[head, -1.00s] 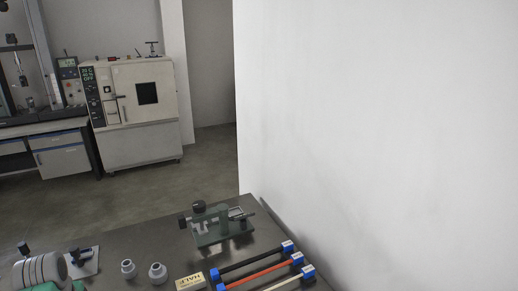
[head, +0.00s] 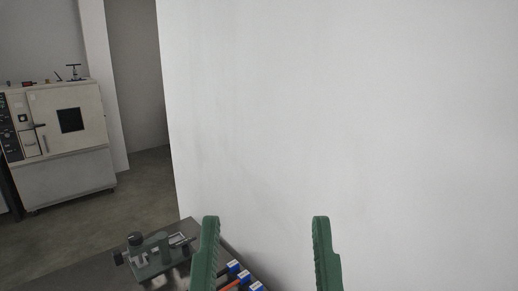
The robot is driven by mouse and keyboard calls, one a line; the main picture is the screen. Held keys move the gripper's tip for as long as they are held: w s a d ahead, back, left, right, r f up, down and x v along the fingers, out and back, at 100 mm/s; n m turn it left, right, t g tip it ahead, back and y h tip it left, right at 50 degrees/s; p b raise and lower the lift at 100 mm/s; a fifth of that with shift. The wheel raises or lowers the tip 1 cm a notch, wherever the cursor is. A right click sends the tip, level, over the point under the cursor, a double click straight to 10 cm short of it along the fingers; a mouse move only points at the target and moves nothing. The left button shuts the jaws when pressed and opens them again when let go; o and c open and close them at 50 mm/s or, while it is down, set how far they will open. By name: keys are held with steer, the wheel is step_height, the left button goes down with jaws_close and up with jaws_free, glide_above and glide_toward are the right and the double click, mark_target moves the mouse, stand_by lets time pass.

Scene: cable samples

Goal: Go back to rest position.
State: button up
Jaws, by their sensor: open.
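My gripper (head: 265,222) shows at the bottom of the head view as two green fingers, spread wide apart. Nothing is between the fingertips but the white wall behind. The gripper is open and empty. The rest of my arm is out of view. The cable samples (head: 237,283) lie on the dark table below, close to the left finger, which hides part of them. Their ends have blue and white caps.
A dark table (head: 84,272) fills the lower left. A green clamp-like device (head: 150,263) stands on it, left of the gripper. A white wall (head: 350,120) fills the right side. A beige oven-like cabinet (head: 62,150) stands at the far left on open floor.

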step_height(320, 180, up, 29)
steer(key=w+p, duration=0.1)
steer(key=p, duration=2.4)
steer(key=shift+a+f, duration=0.15)
steer(key=shift+a, duration=0.2)
